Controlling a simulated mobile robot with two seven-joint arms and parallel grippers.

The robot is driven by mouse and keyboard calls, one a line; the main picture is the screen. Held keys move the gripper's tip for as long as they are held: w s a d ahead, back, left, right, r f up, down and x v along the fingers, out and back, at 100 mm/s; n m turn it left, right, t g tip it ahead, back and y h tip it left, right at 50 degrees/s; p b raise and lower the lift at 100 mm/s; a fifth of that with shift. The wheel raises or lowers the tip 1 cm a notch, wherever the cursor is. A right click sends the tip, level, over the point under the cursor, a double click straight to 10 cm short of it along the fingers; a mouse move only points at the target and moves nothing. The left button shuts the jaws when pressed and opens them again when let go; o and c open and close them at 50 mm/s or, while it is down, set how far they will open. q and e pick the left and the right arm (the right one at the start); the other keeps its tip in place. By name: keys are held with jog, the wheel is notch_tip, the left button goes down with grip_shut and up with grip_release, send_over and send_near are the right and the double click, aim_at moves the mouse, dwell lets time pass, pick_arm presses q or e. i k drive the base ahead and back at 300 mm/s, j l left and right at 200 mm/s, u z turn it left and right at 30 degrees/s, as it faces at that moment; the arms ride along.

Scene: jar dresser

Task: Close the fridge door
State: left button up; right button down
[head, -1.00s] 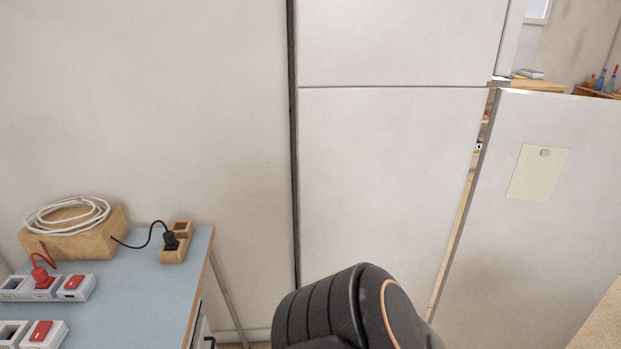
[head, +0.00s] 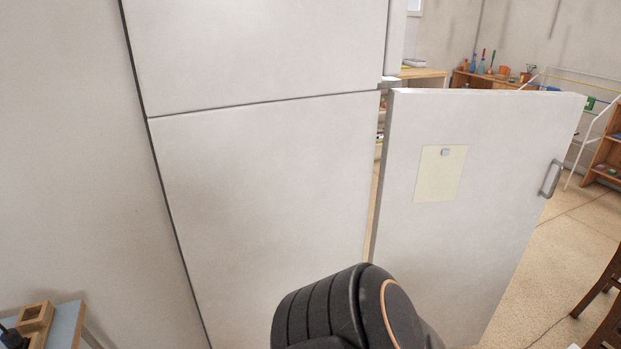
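The fridge (head: 265,180) is a tall white cabinet seen from its side, with a seam between its upper and lower parts. Its lower door (head: 465,220) stands open, swung out to the right, with its outer face towards me. A grey handle (head: 550,179) is near the door's far right edge. A cream note (head: 441,174) with a small magnet is on the door. A dark rounded part of my own arm shows at the bottom middle, in front of the fridge and door. Neither gripper is in view.
A blue-topped table (head: 66,324) with a wooden block is at the bottom left. A dark wooden chair (head: 603,300) is at the lower right. Speckled floor (head: 560,250) lies open right of the door. Shelves with bottles (head: 485,78) stand behind.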

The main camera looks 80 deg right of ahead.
aim_at(467, 177)
jog(key=l+z, duration=0.25)
jog(key=l, duration=0.2)
jog(key=l+z, duration=0.25)
jog(key=l, duration=0.15)
jog(key=l+z, duration=0.45)
jog(key=i+l+z, duration=0.1)
jog(key=l+z, duration=0.2)
jog(key=z, duration=0.15)
jog(key=l+z, duration=0.1)
jog(key=z, duration=0.35)
jog(key=l+z, duration=0.1)
jog(key=z, duration=0.35)
jog(key=i+l+z, duration=0.1)
jog(key=z, duration=0.8)
jog(key=i+l, duration=0.05)
